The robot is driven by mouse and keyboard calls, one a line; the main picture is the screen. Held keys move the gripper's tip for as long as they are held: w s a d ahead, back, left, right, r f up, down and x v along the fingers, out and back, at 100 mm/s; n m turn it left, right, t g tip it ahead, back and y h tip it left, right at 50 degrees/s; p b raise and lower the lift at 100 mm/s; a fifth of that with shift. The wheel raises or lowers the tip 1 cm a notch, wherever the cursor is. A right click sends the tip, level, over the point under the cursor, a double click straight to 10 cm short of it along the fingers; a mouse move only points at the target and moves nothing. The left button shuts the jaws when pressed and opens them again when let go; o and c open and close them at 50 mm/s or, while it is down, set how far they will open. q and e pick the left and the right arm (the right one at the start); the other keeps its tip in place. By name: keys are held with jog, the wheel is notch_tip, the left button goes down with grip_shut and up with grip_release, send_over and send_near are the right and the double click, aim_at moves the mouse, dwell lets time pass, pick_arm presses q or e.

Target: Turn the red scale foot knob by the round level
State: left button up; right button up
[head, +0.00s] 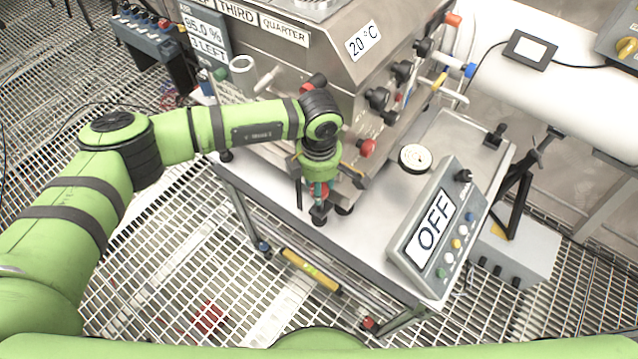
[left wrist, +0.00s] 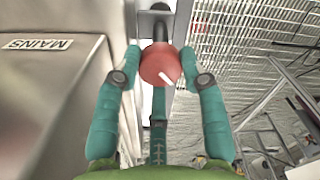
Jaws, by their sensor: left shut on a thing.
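A red round knob (left wrist: 156,70) with a white mark sits between the teal fingers of my left gripper (left wrist: 160,55) in the left wrist view. The fingers are shut on it from both sides. In the head view my left gripper (head: 319,192) points down at the near edge of the white table top, beside the steel machine, and mostly hides the knob. A round white gauge-like disc, perhaps the round level (head: 415,158), lies on the table top to the right. A grey panel (head: 433,235) reading OFF stands in front of it. My right gripper is not in view.
The steel machine (head: 335,70) has several knobs and valve handles facing the table, close to my left wrist. A yellow spirit level (head: 310,269) is below on the cart frame. A grey box (head: 518,252) stands to the right. Grating floor lies around.

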pick_arm(q)
jog(key=n+b, duration=0.2)
jog(key=b, duration=0.1)
jog(key=shift+f+n+b, duration=0.3)
jog(key=shift+f+n, duration=0.05)
jog(key=shift+n, duration=0.05)
jog(key=shift+s+r+n+b, duration=0.1)
jog(key=shift+r+n+b, duration=0.1)
jog(key=shift+n+b, duration=0.25)
jog(key=shift+r, duration=0.1)
jog(key=o, duration=1.1)
jog(key=shift+r, duration=0.15)
notch_tip(320, 180, up, 12)
jog(key=shift+f, duration=0.1)
